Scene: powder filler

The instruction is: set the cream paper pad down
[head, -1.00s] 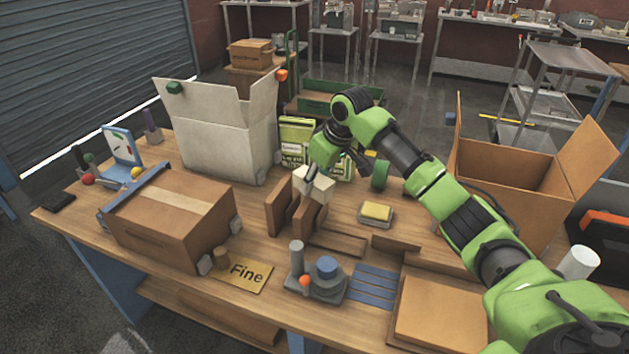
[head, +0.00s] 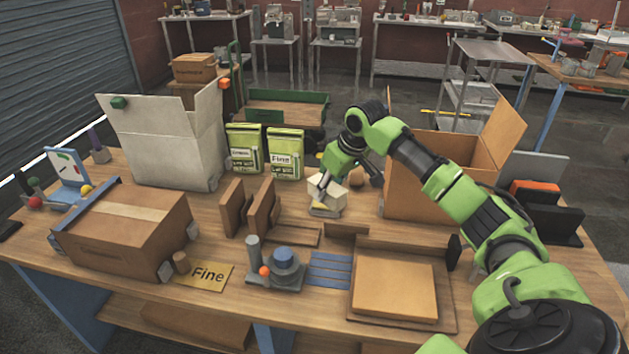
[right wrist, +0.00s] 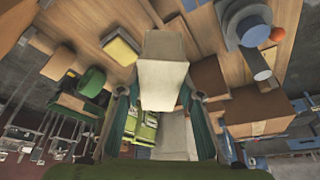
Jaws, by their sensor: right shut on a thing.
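The cream paper pad (head: 328,191) is a pale block held between the fingers of my right gripper (head: 324,181), above the table. In the right wrist view, the pad (right wrist: 163,75) sits between the two dark green fingers of the gripper (right wrist: 158,100). In the head view it overlaps the yellow sponge on its small dish (head: 325,211) and hides part of it. In the right wrist view the sponge (right wrist: 120,50) shows to the left of the pad. Whether the pad touches anything below cannot be told. My left gripper is out of view.
Two upright brown blocks (head: 262,207) stand left of the pad. Green-and-white bags (head: 285,155) stand behind. An open cardboard box (head: 425,180) is at the right. A brown tray (head: 447,312) and a grey device (head: 275,280) are in front. Some bare wood surrounds the dish.

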